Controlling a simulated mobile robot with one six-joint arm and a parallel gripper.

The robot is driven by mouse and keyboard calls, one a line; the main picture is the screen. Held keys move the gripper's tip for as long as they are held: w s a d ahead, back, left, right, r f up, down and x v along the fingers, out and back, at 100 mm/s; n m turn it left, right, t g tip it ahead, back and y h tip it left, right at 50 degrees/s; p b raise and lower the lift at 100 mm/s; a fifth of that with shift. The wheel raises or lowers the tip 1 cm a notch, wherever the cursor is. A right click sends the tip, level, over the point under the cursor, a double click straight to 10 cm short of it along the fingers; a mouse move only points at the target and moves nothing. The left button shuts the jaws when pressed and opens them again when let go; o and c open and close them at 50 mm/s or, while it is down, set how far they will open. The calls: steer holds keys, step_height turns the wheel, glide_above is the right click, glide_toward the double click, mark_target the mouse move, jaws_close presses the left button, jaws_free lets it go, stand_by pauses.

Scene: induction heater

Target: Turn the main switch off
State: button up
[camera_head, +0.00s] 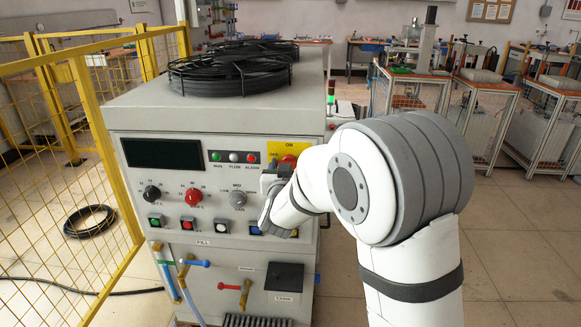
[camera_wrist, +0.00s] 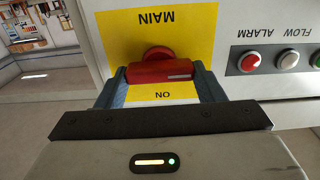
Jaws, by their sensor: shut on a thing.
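The main switch is a red rotary knob (camera_wrist: 160,70) on a yellow plate (camera_wrist: 125,25) marked MAIN and ON, seen upside down in the wrist view. Its red bar lies level, with a white line at its right end in that view. My gripper (camera_wrist: 161,82) has one finger at each end of the bar and is shut on it. In the head view the knob (camera_head: 289,159) shows just above my gripper (camera_head: 277,172), partly hidden by it. The yellow plate there shows ON at the top and OFF at its left.
The heater's grey cabinet (camera_head: 150,115) carries a dark display (camera_head: 163,154), indicator lamps, knobs and buttons left of the switch. A yellow mesh fence (camera_head: 105,150) stands at the left. Clear floor (camera_head: 510,220) lies to the right.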

steer(key=shift+f, duration=0.1)
steer(key=o, duration=1)
steer(key=shift+s+a+b, duration=0.15)
steer(key=shift+s+b, duration=0.15)
steer(key=shift+s, duration=3.6)
